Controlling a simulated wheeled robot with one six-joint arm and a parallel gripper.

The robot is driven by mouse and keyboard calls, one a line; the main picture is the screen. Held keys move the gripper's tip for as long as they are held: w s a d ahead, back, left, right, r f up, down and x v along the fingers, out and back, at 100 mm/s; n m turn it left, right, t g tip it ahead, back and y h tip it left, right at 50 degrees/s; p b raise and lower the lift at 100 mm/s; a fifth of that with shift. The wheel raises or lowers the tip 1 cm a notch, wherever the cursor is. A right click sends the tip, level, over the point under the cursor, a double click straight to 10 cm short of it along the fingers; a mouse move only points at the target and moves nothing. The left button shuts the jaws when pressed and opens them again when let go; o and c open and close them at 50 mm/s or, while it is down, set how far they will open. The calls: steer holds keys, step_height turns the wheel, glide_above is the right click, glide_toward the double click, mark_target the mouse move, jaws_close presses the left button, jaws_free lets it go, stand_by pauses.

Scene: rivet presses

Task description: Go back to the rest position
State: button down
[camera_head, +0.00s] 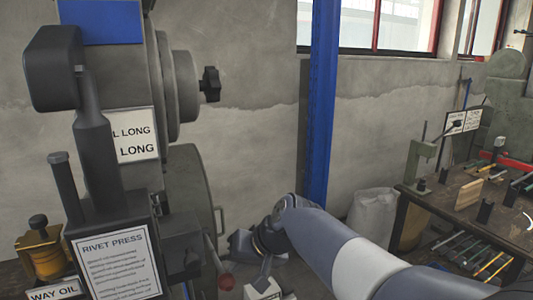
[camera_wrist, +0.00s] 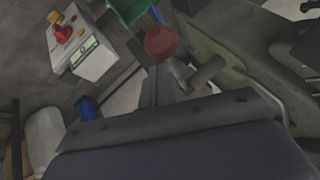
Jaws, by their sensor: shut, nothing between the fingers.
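My arm reaches in from the lower right in the head view. Its dark wrist end is beside the rivet press (camera_head: 115,265), to the right of its lower part. My gripper (camera_wrist: 158,75) shows in the wrist view as narrow dark fingers, shut with nothing between them. In the head view the fingertips are hard to make out. A lever with a red ball knob (camera_head: 226,282) sticks out from the press near my gripper. The same red knob (camera_wrist: 161,40) is just beyond the fingertips in the wrist view; I cannot tell whether they touch.
A white control box (camera_wrist: 93,55) with a red and yellow button is near my wrist. A blue post (camera_head: 321,110) stands behind my arm. A workbench (camera_head: 440,195) with tools is at the right, and a pale sack (camera_head: 373,215) stands beside it.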

steer(key=shift+g+h, duration=0.4)
steer(key=shift+g, duration=0.1)
steer(key=r+p, duration=0.2)
steer(key=r, duration=0.1)
steer(key=w+d+r+p, duration=0.1)
steer(key=r, duration=0.1)
steer(key=shift+w+d+r, duration=0.1)
